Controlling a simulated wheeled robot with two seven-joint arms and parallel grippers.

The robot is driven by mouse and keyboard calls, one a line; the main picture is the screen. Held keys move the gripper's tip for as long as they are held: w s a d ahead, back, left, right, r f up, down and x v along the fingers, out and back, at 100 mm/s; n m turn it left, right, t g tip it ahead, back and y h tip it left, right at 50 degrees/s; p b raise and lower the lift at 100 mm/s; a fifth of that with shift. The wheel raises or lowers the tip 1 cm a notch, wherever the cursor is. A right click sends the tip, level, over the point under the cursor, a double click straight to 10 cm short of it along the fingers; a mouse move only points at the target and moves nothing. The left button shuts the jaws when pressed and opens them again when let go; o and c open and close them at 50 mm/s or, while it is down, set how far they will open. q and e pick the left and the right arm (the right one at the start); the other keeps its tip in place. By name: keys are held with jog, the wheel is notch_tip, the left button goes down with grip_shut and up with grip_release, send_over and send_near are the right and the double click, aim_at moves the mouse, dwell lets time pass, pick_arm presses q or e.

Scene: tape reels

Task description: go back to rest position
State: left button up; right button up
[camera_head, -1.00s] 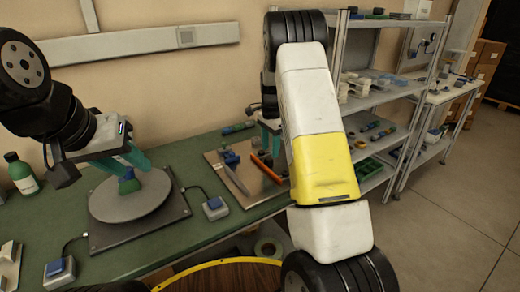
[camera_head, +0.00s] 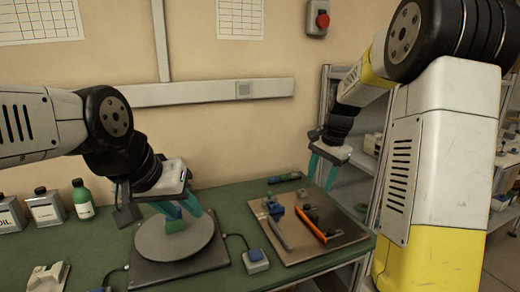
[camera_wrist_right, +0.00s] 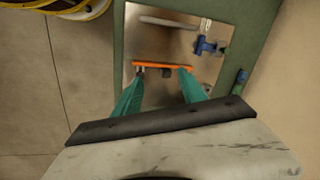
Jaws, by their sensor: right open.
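My right gripper (camera_head: 322,172) hangs open and empty above the right part of a metal plate (camera_head: 345,250). In the right wrist view its two teal fingers (camera_wrist_right: 162,74) are spread, with an orange bar (camera_head: 311,226) beyond them on the plate. My left gripper (camera_head: 180,208) is low over a round grey turntable (camera_head: 150,243).
A blue-buttoned box (camera_head: 255,262) sits between turntable and plate. A blue fixture (camera_head: 273,207) and a grey bar (camera_head: 279,233) lie on the plate. Bottles (camera_head: 83,200) stand back left. Shelves stand right, partly behind my right arm. A yellow-rimmed round thing (camera_wrist_right: 90,8) is near the bench.

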jog(key=s+a+r+n+t, duration=0.1)
jog(key=s+r+n, duration=0.1)
jog(key=s, duration=0.6)
jog(key=s+a+r+n+t, duration=0.1)
jog(key=s+n, duration=0.3)
jog(key=s, duration=0.5)
jog(key=s+a+r+n+t, duration=0.2)
jog(key=s+a+r+n, duration=0.1)
jog(key=s, duration=0.5)
jog(key=shift+s+a+r+n+y, duration=0.15)
jog(key=shift+r+n+y, duration=0.25)
jog(key=shift+r+n, duration=0.15)
